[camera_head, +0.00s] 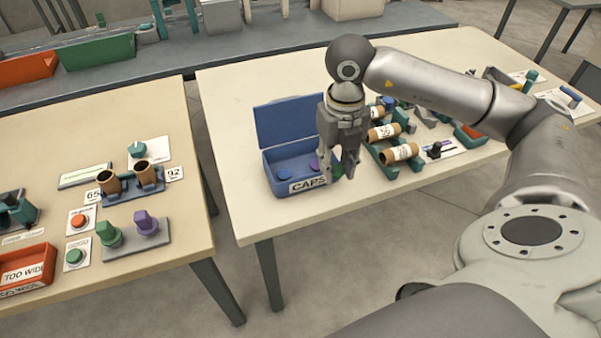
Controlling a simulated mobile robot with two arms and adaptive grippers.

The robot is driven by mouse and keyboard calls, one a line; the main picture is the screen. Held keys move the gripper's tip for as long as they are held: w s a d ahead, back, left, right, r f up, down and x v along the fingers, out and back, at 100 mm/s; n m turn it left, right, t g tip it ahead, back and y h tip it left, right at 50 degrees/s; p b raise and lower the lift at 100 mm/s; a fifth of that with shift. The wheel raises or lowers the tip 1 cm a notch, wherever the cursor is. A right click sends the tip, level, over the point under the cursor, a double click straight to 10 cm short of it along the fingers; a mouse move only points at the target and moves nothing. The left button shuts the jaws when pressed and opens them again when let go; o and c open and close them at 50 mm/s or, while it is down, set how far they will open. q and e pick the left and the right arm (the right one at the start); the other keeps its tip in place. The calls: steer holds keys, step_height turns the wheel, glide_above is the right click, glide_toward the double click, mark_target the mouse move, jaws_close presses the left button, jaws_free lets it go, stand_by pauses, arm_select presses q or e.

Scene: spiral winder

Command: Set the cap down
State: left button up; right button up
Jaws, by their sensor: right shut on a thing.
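My right gripper (342,170) points down at the right side of the blue open box labelled CAPS (283,187), on the right table. It is shut on a small green cap (337,172), mostly hidden between the fingers. I cannot tell whether the cap touches the box. A blue cap (284,174) and a purple cap (315,164) lie inside the box. The box lid stands up at the back. My left gripper is not in view.
Brown tubes (402,152) rest on a green rack right of the box. The right table (236,130) is bare left of the box. A gap separates it from the left table (60,140), which holds tubes, knobs, buttons and a red TOO WIDE tray (44,254).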

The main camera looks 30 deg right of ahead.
steer(key=d+m, duration=0.3)
steer(key=m, duration=0.4)
steer(key=m+p, duration=0.3)
steer(key=m, duration=0.5)
glide_above(301, 173)
steer(key=f, duration=0.7)
steer(key=shift+s+d+f, duration=0.1)
steer(key=shift+s+d, duration=0.1)
steer(key=shift+s, duration=0.2)
steer(key=shift+w+a+f, duration=0.2)
steer(key=shift+w+f, duration=0.3)
steer(key=shift+f, duration=0.2)
step_height(301, 173, down, 3)
